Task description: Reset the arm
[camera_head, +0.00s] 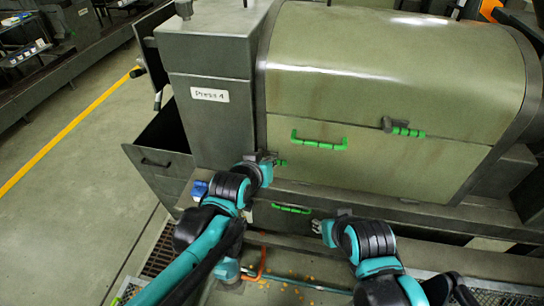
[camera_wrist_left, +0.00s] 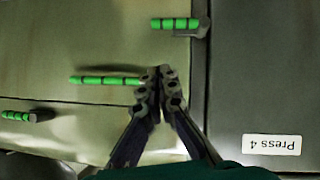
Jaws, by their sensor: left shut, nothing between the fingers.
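My left gripper (camera_head: 268,158) is at the front of the green-grey press, just below and left of the long green handle (camera_head: 320,140). In the left wrist view, its fingers (camera_wrist_left: 160,76) are shut and empty, with their tips close by one end of that handle (camera_wrist_left: 105,80). Whether they touch it is unclear. A short green latch handle (camera_head: 281,163) is just beside the gripper; it also shows at the top of the wrist view (camera_wrist_left: 180,25). My right gripper (camera_head: 322,227) is low in front of the press; its finger opening cannot be made out.
Another green latch handle (camera_head: 408,132) is on the press hood (camera_head: 400,65). A lower green handle (camera_head: 291,208) lies between my arms. The "Press 4" label (camera_head: 210,94) is on the grey housing. An open dark bin (camera_head: 160,150) is at left, with clear floor (camera_head: 75,220) beyond.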

